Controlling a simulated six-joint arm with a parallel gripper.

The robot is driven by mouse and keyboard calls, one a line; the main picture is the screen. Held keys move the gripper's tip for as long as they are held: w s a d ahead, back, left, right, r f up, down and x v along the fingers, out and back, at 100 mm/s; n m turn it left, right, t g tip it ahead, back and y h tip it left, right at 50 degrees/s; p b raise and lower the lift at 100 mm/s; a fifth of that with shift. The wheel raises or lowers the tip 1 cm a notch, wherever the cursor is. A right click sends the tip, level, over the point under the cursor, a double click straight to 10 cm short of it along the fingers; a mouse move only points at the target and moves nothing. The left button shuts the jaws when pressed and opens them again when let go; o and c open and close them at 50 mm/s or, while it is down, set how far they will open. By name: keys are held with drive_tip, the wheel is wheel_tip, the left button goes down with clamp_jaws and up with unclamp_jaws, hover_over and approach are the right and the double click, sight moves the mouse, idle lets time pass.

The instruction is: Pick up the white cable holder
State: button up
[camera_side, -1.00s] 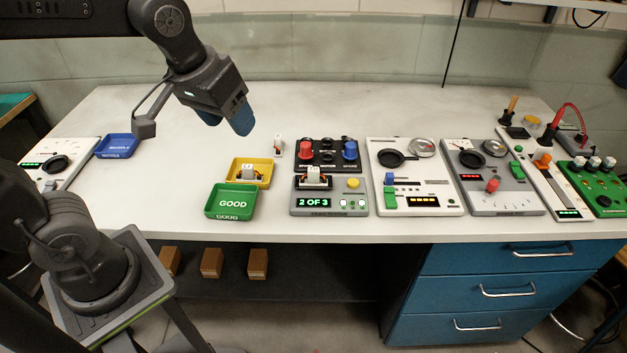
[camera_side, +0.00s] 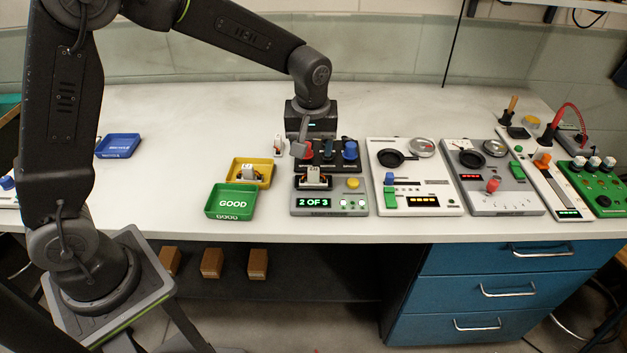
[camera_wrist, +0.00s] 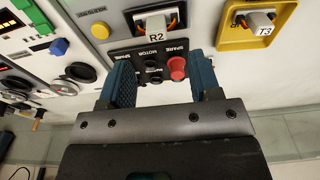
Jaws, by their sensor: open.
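A small white upright piece (camera_side: 278,146) stands on the bench left of the black MOTOR/SPARE panel (camera_side: 327,165); it may be the white cable holder, but this is unclear. A white block marked R2 (camera_wrist: 157,36) sits in the grey tester (camera_side: 330,208). Another, marked T3 (camera_wrist: 264,30), lies in the yellow tray (camera_side: 236,168). My gripper (camera_side: 327,150) points down over the black panel, right of the upright piece. In the wrist view, its blue fingers (camera_wrist: 160,75) are apart, with nothing held between them.
A red knob (camera_wrist: 177,68) is close to one finger, and a blue knob (camera_side: 350,150) stands on the panel's right. A green GOOD tray (camera_side: 232,202) is at the front, and a blue tray (camera_side: 118,146) at the left. Instrument panels (camera_side: 415,180) crowd the right. The bench's left middle is clear.

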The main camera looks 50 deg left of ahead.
sight(314, 169)
drive_tip(key=f, duration=0.5)
drive_tip(key=w+f, duration=0.1)
drive_tip(key=f, duration=0.2)
drive_tip(key=shift+a+f, duration=0.2)
drive_tip(key=shift+c, duration=0.2)
clamp_jaws()
drive_tip(key=shift+r, duration=0.15)
